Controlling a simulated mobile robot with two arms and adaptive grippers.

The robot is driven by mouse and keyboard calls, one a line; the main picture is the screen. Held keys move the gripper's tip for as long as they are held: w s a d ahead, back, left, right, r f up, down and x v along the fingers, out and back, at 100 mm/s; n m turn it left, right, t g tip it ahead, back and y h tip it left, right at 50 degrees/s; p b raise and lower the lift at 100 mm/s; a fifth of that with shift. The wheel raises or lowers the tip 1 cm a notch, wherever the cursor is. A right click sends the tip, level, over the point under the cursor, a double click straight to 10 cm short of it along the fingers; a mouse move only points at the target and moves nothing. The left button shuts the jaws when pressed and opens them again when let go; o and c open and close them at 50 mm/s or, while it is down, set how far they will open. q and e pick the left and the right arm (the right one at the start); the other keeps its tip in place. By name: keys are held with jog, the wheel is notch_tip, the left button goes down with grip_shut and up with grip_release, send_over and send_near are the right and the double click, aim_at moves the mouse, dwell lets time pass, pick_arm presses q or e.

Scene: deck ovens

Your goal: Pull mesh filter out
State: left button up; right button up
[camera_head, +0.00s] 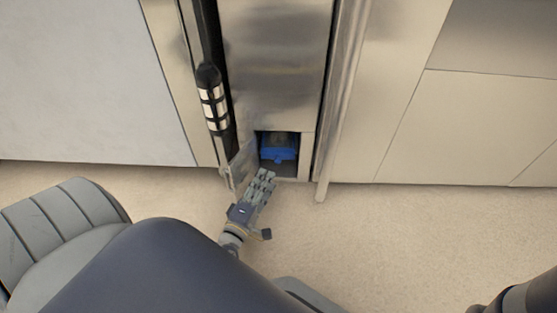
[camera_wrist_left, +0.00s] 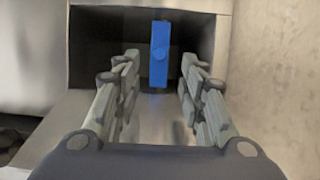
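The blue mesh filter (camera_head: 279,150) sits inside a small dark opening low in the metal cabinet. Its narrow blue front also shows in the left wrist view (camera_wrist_left: 159,54), upright in the middle of the opening. My left gripper (camera_head: 264,176) is just in front of the opening in the head view. In the left wrist view it is open (camera_wrist_left: 159,75), its two fingers on either side of the filter's front with clear gaps to it. Nothing is between the fingers' pads. How deep the filter reaches is hidden in the dark. My right gripper is not in view.
A small metal flap door (camera_head: 240,163) stands open at the left of the opening. A vertical metal post (camera_head: 343,90) runs at its right. A black handle with light bands (camera_head: 213,103) hangs at the upper left. Beige floor (camera_head: 380,230) is clear in front.

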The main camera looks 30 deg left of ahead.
aim_at(277, 162)
pick_arm(q)
jog(key=w+b, duration=0.1)
jog(key=w, duration=0.1)
jog(key=w+a+b, duration=0.1)
jog(key=w, duration=0.2)
jog(key=w+b, duration=0.1)
jog(key=w, duration=0.2)
jog(key=shift+w+a+f+b, duration=0.15)
jog(key=shift+w+a+b, duration=0.1)
jog(key=shift+b, duration=0.15)
jog(key=shift+w, duration=0.35)
jog(key=shift+c, duration=0.3)
grip_shut()
